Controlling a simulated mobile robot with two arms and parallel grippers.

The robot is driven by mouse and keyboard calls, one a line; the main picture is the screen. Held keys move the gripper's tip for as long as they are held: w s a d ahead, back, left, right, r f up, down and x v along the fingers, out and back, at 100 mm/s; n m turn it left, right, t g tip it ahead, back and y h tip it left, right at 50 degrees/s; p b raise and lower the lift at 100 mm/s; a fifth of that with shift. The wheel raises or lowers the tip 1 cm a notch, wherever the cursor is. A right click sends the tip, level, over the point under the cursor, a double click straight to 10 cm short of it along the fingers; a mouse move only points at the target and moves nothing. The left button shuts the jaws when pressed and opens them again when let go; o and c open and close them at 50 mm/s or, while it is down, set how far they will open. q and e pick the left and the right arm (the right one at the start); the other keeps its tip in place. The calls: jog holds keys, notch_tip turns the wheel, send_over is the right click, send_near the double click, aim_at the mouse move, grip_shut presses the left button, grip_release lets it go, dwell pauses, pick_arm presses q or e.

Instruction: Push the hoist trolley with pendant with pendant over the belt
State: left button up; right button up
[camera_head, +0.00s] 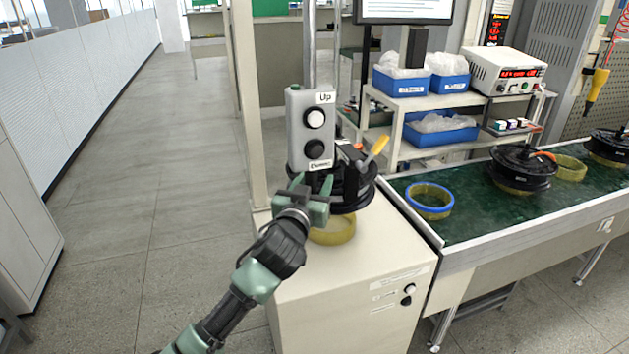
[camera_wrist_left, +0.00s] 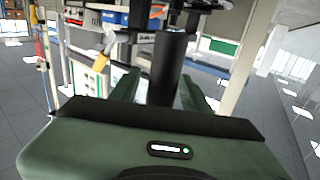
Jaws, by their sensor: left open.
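The grey pendant (camera_head: 297,135) hangs upright in the head view, with a white "Up" button above a dark lower button. Behind it rises the hoist's grey pole (camera_head: 311,45). My left gripper (camera_head: 312,184) is open just below the pendant's lower end, its fingers pointing up; contact cannot be told. In the left wrist view the two green fingers (camera_wrist_left: 160,92) stand either side of a dark upright cylinder. A black hub motor (camera_head: 357,195) is beside and behind the gripper, above a yellow ring (camera_head: 333,232) on a white cabinet. The green belt (camera_head: 480,215) lies to the right.
On the belt are a blue-rimmed ring (camera_head: 429,212), another black motor (camera_head: 522,168) and a yellow ring (camera_head: 570,168). A shelf with blue bins (camera_head: 440,136) and a power supply (camera_head: 503,75) stands behind. The floor (camera_head: 150,220) at left is clear.

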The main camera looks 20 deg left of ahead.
pick_arm(q)
grip_shut()
dwell(1.4)
